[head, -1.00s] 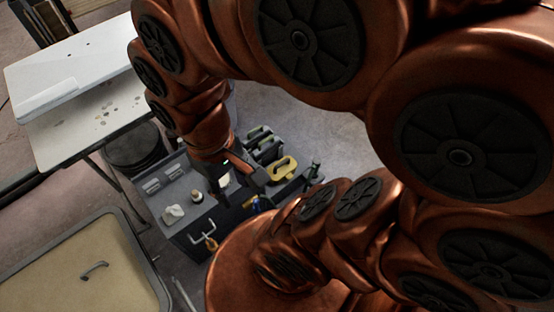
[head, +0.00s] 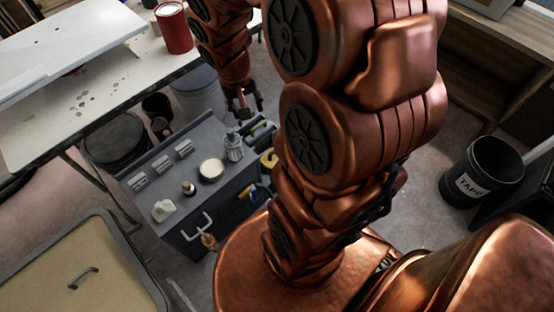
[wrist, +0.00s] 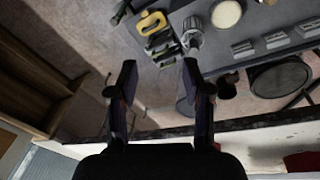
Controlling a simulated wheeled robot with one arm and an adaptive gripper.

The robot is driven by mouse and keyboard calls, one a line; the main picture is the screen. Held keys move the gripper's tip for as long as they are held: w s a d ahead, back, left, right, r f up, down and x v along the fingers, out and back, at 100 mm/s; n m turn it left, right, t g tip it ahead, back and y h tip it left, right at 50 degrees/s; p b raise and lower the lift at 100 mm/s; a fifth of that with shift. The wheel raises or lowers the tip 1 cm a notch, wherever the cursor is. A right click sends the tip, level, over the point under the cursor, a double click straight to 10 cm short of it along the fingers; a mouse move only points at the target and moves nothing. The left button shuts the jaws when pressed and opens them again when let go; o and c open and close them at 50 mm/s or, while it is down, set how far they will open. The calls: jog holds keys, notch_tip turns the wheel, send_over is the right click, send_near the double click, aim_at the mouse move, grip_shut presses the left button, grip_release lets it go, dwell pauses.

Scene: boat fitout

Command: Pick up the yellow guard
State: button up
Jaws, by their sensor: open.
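The yellow guard (wrist: 152,22) lies at the top of the wrist view, beside dark tool-like items at the end of the grey work cart. It looks like a rounded loop with an opening. In the head view only part of the yellow guard (head: 268,160) shows, because my arm covers its right side. My gripper (wrist: 159,78) is open with nothing between its fingers, and the guard is beyond the fingertips, apart from them. In the head view my gripper (head: 243,103) is above and behind the cart's right end.
A white table (head: 90,100) with a red can (head: 174,28) stands behind. A black TAPE bin (head: 482,172) is on the right.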

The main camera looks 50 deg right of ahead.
jog(key=w+d+f+m+t+b, duration=0.1)
jog(key=w+d+f+m+b, duration=0.15)
jog(key=d+f, duration=0.4)
jog(key=w+d+f+m+t+b, duration=0.1)
jog(key=w+d+f+b, duration=0.25)
jog(key=f, duration=0.65)
jog(key=w+d+f+m+t+b, duration=0.1)
jog(key=w+d+f+m+b, duration=0.2)
jog(key=d+f, duration=0.4)
jog(key=d+f+m+t+y+b, duration=0.1)
jog(key=d+f+m+b, duration=0.15)
jog(key=f, duration=0.75)
jog(key=s+d+f+m+t+b, duration=0.15)
jog(key=f+b, duration=0.25)
jog(key=f, duration=0.5)
jog(key=w+d+f+m+t+y+b, duration=0.1)
jog(key=d+f+m+b, duration=0.15)
jog(key=f, duration=0.75)
jog(key=shift+n, duration=0.3)
jog(key=shift+d+b+x, duration=0.15)
jog(key=shift+b+x, duration=0.5)
jog(key=shift+x, duration=1.25)
jog(key=shift+d+b+x, duration=0.1)
jog(key=shift+b+x, duration=0.55)
jog(key=shift+x, duration=1.25)
jog(key=shift+s, duration=0.15)
grip_shut()
